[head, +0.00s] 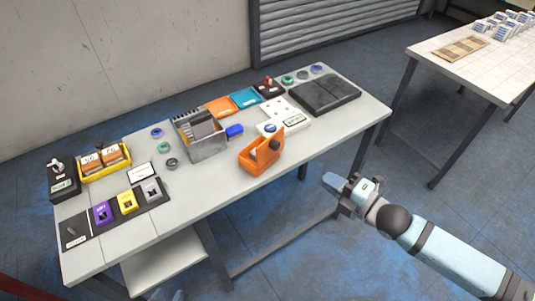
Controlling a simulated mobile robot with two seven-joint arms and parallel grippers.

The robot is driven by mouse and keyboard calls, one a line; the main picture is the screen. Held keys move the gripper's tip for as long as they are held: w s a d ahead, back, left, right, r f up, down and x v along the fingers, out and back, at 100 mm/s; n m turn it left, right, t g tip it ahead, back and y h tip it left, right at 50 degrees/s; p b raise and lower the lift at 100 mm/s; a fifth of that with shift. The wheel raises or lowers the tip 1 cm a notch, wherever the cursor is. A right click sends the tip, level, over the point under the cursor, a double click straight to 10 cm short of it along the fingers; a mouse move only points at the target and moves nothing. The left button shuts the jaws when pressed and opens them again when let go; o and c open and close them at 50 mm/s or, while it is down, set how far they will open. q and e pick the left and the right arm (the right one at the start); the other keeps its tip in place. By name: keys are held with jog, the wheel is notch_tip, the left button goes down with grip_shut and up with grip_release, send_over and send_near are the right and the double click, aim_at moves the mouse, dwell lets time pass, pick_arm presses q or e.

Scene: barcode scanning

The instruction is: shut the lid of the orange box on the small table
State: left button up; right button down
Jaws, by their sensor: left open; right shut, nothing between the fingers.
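My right gripper (335,184) is shut and empty, in the air in front of the bench's right part.
A grey metal bin (205,148) and a yellow tray (105,172) stand on the bench, with several tape rolls and small items. A black flat case (322,96) lies at its right end. Another table (500,75) stands at upper right. Blue floor between is clear.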

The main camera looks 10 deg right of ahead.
aim_at(277, 148)
jog(key=shift+n, duration=0.5)
jog(key=x, duration=0.4)
jog(key=p+x, duration=0.1)
jog(key=x, duration=0.8)
jog(key=shift+s+r+p, duration=0.1)
jog(key=shift+r+p, duration=0.2)
jog(key=shift+r, duration=0.1)
jog(key=shift+x, duration=0.85)
jog(key=shift+s+f, duration=0.1)
